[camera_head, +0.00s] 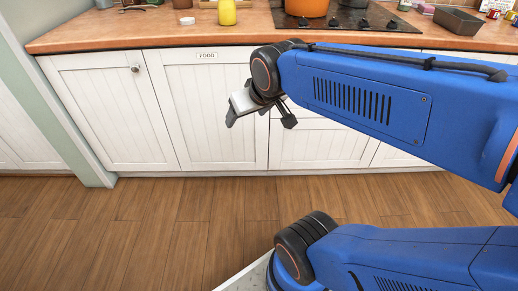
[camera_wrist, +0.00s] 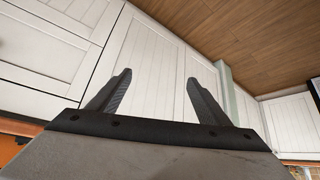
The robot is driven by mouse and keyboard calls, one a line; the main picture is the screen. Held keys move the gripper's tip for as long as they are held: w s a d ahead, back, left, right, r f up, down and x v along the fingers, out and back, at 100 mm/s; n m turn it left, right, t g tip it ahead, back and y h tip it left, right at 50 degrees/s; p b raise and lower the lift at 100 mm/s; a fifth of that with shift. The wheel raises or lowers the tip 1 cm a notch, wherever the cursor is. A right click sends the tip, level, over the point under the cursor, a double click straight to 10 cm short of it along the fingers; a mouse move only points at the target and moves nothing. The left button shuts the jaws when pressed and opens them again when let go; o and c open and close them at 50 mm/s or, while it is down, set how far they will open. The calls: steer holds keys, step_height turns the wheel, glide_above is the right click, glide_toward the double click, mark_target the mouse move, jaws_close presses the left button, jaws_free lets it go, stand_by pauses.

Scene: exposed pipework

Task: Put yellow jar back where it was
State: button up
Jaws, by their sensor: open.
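The yellow jar (camera_head: 227,13) stands on the wooden countertop (camera_head: 160,32) at the top of the head view, cut off by the picture's top edge. My gripper (camera_head: 261,119) hangs in front of the white cabinet doors, below the counter's front edge and apart from the jar. In the wrist view my gripper (camera_wrist: 160,92) shows two dark fingers spread wide with nothing between them. The jar does not show in the wrist view.
An orange pot (camera_head: 306,8) sits on the black cooktop (camera_head: 345,18) right of the jar. A small white lidded item (camera_head: 187,20) lies left of the jar. A dark tray (camera_head: 457,21) stands at the right. The wooden floor (camera_head: 150,225) is clear.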

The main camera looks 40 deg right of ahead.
steer(key=s+a+f+g, duration=0.1)
steer(key=s+f, duration=0.1)
steer(key=s, duration=0.3)
steer(key=s+a+f+n+g+y, duration=0.1)
steer(key=s+a, duration=0.1)
steer(key=s, duration=0.3)
steer(key=shift+f+g, duration=0.3)
steer(key=shift+f, duration=0.05)
stand_by(0.4)
